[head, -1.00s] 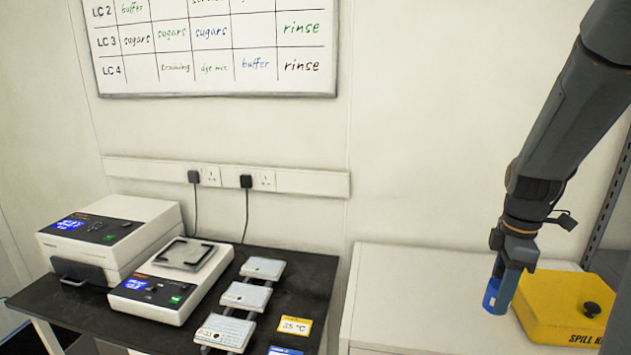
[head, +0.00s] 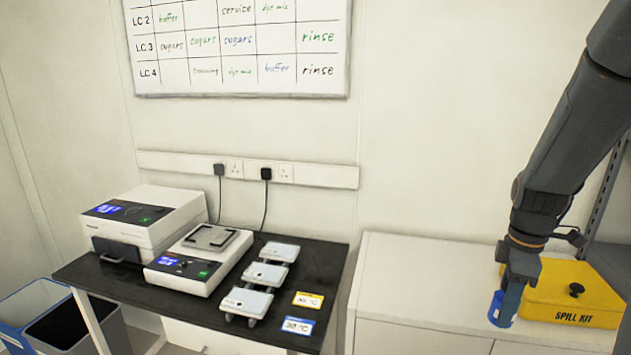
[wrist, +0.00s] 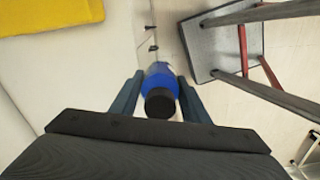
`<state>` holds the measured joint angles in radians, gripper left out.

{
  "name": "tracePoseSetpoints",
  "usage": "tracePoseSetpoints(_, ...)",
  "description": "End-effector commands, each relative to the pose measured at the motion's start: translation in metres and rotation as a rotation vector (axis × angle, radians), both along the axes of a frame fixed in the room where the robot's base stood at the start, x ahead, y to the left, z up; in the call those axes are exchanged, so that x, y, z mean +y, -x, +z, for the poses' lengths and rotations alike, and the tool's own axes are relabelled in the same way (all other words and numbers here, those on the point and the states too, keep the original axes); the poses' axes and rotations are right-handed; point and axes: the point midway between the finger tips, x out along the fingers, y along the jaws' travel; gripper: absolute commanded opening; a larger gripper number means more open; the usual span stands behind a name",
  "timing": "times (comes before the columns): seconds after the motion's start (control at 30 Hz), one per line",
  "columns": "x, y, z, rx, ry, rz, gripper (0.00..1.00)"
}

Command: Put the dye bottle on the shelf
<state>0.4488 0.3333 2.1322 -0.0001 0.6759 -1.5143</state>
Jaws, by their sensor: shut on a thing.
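The dye bottle is blue with a black cap, and in the wrist view the bottle (wrist: 160,83) sits between the two fingers of my gripper (wrist: 157,95). The bottle's blue body (head: 503,310) also shows in the head view below my gripper (head: 511,290), at the right. My gripper is shut on the bottle and holds it in front of the white cabinet. Part of a grey shelf unit (head: 606,210) shows at the right edge of the head view, mostly cut off and partly hidden by my arm.
A yellow spill kit case (head: 572,297) sits on the white cabinet (head: 420,270), right beside my gripper. A black bench (head: 130,290) with instruments (head: 205,258) stands to the left. Bins (head: 35,310) stand on the floor at the lower left. The cabinet top left of the case is clear.

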Motion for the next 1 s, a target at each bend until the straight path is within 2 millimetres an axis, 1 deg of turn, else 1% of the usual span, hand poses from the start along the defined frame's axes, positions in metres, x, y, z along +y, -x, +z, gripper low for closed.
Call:
tracePoseSetpoints(0.23,0.026,-0.007,-0.023,0.002,-0.001,-0.124,0.15)
tracePoseSetpoints(0.37,0.047,-0.012,-0.041,0.003,-0.001,-0.223,0.15)
tracePoseSetpoints(0.47,0.068,-0.018,-0.061,0.005,-0.001,-0.329,0.15)
tracePoseSetpoints(0.8,0.149,-0.038,-0.135,0.005,0.001,-0.746,0.15)
tracePoseSetpoints(1.0,0.187,-0.049,-0.170,0.003,0.000,-0.957,0.15)
